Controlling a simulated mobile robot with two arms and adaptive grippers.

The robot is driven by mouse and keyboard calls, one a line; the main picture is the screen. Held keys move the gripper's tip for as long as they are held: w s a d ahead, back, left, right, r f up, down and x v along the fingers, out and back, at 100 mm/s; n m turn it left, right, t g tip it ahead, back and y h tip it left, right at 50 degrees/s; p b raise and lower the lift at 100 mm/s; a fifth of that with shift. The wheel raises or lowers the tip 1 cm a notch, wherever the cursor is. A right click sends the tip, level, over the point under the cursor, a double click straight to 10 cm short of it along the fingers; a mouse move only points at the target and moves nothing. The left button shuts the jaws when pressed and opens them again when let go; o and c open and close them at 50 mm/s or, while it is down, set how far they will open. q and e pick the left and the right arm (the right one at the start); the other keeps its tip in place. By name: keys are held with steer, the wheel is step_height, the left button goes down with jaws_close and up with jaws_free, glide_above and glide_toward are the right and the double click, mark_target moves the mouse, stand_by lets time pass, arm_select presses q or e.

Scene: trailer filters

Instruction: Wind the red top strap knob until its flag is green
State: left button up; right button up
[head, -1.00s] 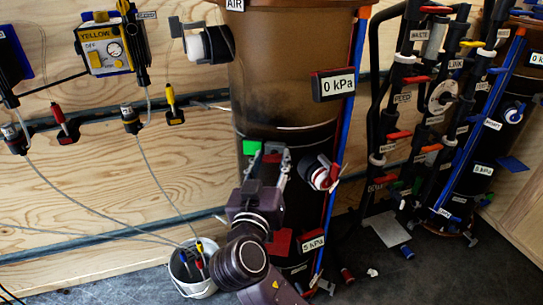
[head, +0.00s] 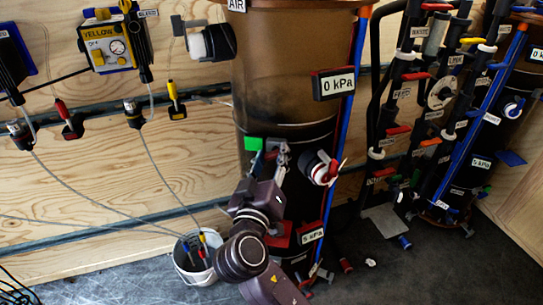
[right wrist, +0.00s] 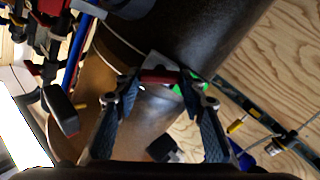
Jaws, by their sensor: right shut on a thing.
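The filter tank (head: 290,70), a brown cylinder with a dark lower band, stands at the centre of the head view. My right gripper (head: 270,150) reaches up to its front at the band's top edge. In the right wrist view the red top strap knob (right wrist: 158,76) lies crosswise between the fingertips (right wrist: 160,82), and the gripper is shut on it. A green flag (head: 253,144) shows just left of the gripper; green also shows beside the knob in the wrist view (right wrist: 179,90). In the head view the fingers mostly hide the knob. My left gripper is not in view.
A red flag (head: 281,236) sits lower on the tank, partly behind my arm. A white valve with a red handle (head: 322,168) is close right of the gripper. A white bucket (head: 195,262) stands on the floor at left. Pipes (head: 400,110) crowd the right.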

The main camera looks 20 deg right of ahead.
steer(key=o, duration=1.2)
steer(key=shift+c, duration=0.2)
steer(key=v, duration=1.2)
steer(key=shift+f, duration=0.1)
